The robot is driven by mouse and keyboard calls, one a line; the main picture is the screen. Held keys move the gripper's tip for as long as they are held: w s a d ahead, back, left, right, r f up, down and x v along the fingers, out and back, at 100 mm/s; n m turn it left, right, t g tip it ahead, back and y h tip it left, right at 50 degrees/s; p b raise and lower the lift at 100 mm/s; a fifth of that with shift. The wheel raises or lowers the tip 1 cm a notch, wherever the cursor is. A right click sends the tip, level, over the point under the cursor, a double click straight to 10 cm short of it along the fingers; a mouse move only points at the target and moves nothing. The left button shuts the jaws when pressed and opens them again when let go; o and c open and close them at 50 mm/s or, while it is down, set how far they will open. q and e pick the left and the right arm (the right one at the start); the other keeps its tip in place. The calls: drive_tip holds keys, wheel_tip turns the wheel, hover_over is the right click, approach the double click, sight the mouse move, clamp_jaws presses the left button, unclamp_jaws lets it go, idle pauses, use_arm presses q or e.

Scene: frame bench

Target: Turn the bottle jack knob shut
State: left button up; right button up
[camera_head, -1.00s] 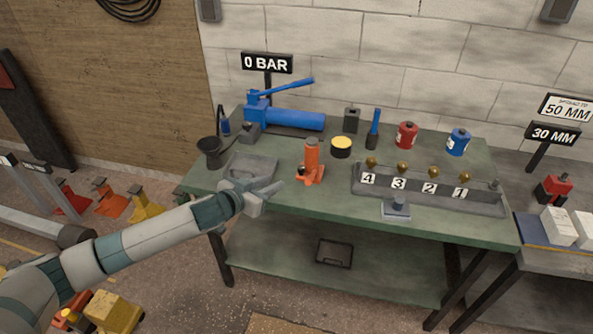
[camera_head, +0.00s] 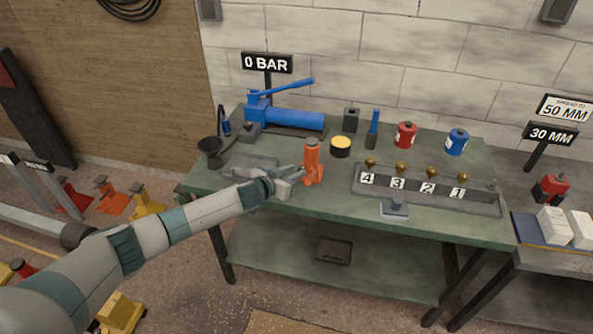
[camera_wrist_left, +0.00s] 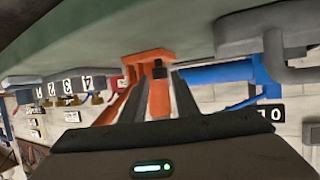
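The orange bottle jack (camera_head: 312,158) stands upright on the green workbench (camera_head: 340,198), left of its middle. My left gripper (camera_head: 298,178) is just left of the jack's lower part, low over the bench top. In the left wrist view, which is upside down, the jack (camera_wrist_left: 160,98) appears between the two dark fingers (camera_wrist_left: 155,100), which are apart. A small dark knob (camera_wrist_left: 160,70) shows near the jack's base, ahead of the fingers. I cannot tell whether a finger touches it. My right gripper is not in view.
A grey tray (camera_head: 237,165) lies left of the jack, partly behind my gripper. A grey numbered rack (camera_head: 440,197) is to the right. The "0 BAR" sign (camera_head: 267,63) stands at the back.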

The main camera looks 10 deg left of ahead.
use_arm(q)
drive_tip(key=shift+x, duration=1.05)
drive_tip(key=shift+c, duration=0.4)
clamp_jaws()
